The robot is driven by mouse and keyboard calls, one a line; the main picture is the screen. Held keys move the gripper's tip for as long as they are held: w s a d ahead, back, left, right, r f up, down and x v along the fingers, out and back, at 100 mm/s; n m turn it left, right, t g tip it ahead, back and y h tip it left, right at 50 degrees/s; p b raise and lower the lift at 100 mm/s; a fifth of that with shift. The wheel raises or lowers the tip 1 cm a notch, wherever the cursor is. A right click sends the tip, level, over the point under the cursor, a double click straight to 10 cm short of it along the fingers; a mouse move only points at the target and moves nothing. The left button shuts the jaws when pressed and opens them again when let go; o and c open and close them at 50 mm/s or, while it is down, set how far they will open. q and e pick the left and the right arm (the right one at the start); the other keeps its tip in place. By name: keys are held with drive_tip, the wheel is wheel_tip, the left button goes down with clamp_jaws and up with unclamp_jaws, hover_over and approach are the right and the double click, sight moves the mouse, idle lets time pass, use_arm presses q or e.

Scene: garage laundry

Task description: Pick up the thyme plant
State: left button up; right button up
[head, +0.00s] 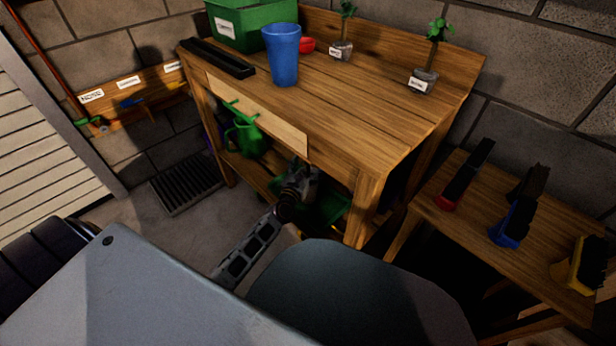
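Two small potted green plants with white labels stand on the wooden workbench. One plant (341,47) is at the back, near the backboard. The other plant (424,76) is near the bench's right end. The label print is too small to read, so I cannot tell which is thyme. A dark gripper (300,182), which I take as my left, is in front of the bench, below its top and well away from both plants. Its fingers are not clear, and I see nothing held in it. My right gripper is not in view.
On the workbench (350,115) are a blue cup (282,55), a green bin (232,27), a red bowl (307,45) and a black tray (217,58). A green watering can (246,138) is below. Brushes stand on a low right table (470,232). The bench top's middle is clear.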

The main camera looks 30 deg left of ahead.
use_arm(q)
drive_tip(key=shift+c, duration=0.2)
drive_tip(key=c, duration=1.4)
drive_tip(key=shift+c, duration=0.3)
drive_tip(key=shift+r, duration=0.2)
